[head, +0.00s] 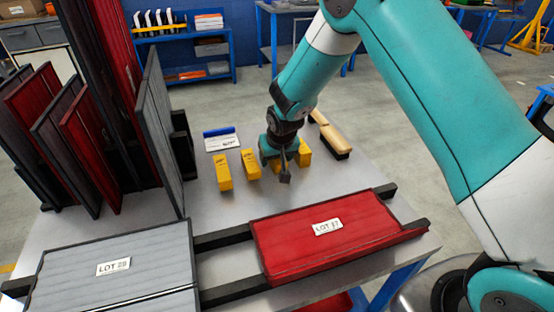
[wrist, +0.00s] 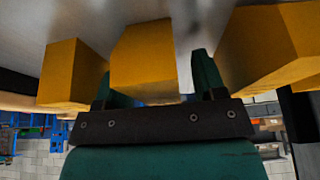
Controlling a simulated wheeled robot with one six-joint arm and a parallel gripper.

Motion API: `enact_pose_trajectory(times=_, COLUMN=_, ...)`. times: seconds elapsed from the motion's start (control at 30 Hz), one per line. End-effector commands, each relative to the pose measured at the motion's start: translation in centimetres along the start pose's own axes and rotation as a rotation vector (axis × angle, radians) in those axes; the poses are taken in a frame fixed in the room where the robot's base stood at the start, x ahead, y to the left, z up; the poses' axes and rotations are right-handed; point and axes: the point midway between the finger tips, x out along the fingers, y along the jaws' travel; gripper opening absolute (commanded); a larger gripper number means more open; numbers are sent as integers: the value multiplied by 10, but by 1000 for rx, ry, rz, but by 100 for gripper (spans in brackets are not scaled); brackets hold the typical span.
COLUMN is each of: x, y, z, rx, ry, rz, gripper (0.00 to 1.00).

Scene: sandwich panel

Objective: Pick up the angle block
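Several yellow angle blocks stand in a row on the grey table: one at the left (head: 223,172), one beside it (head: 250,163), one partly hidden behind my gripper (head: 276,160), and one at the right (head: 305,152). My gripper (head: 276,168) is low over the row, pointing down. In the wrist view, a block (wrist: 143,58) shows between the two fingers of my gripper (wrist: 154,78). A gap shows between it and the right finger; contact on the left cannot be told. Other blocks show to the left (wrist: 72,75) and right (wrist: 268,48).
A red panel (head: 350,258) and a grey panel (head: 165,262) lie on black rails in front. Upright panels (head: 75,130) stand at the left. A wooden-handled brush (head: 335,140) and a blue-edged card (head: 222,140) lie behind the blocks.

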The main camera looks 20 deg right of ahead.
Motion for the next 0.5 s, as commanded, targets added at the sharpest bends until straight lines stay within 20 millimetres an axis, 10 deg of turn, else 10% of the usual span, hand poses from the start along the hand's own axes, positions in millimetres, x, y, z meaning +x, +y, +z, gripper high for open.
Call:
enact_pose_trajectory(times=0.23, x=0, y=0, z=0, rx=0, ry=0, rz=0, gripper=9)
enact_pose_trajectory(times=0.5, x=-1, y=0, z=0, rx=0, ry=0, rz=0, gripper=8)
